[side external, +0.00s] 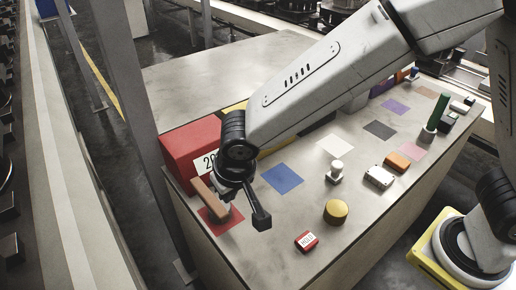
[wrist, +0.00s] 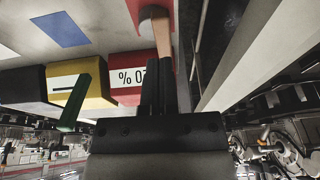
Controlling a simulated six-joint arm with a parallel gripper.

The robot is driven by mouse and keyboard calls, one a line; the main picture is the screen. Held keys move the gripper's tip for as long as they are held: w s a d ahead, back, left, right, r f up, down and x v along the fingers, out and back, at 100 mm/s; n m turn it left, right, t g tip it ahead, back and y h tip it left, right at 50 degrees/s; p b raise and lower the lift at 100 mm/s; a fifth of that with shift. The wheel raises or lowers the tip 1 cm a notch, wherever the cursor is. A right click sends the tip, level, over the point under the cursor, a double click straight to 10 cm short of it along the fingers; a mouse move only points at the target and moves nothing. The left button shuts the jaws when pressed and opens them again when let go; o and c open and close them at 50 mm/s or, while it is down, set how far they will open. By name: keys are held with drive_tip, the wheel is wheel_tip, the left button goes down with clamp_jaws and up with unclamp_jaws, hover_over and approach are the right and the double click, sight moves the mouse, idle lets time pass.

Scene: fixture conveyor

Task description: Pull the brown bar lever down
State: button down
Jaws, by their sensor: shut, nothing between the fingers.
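The brown bar lever (side external: 207,196) sits at the near left end of the table, on a pale round pivot over a red patch (side external: 234,221). Its bar slants up from the pivot toward the left. In the wrist view the bar (wrist: 162,36) runs from the pivot at the top down beside my fingers. My gripper (wrist: 158,64) is shut and empty, with its dark fingers together next to the bar's free end. Whether they touch the bar I cannot tell.
A red box (side external: 180,150) with a number label stands just behind the lever.

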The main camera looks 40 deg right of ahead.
drive_tip(key=shift+s+r, duration=1.2)
drive_tip(key=shift+s, duration=0.05)
drive_tip(key=shift+d, duration=0.1)
drive_tip(key=s+d+f, duration=0.2)
drive_tip(key=s+d, duration=0.1)
drive_tip(key=d, duration=1)
drive_tip(key=s+d+f, duration=0.1)
drive_tip(key=s+d, duration=0.1)
drive_tip(key=d, duration=1.1)
drive_tip(key=shift+s+d+f+g, duration=0.15)
drive_tip(key=shift+s+f+g, duration=0.15)
drive_tip(key=shift+s+f, duration=0.1)
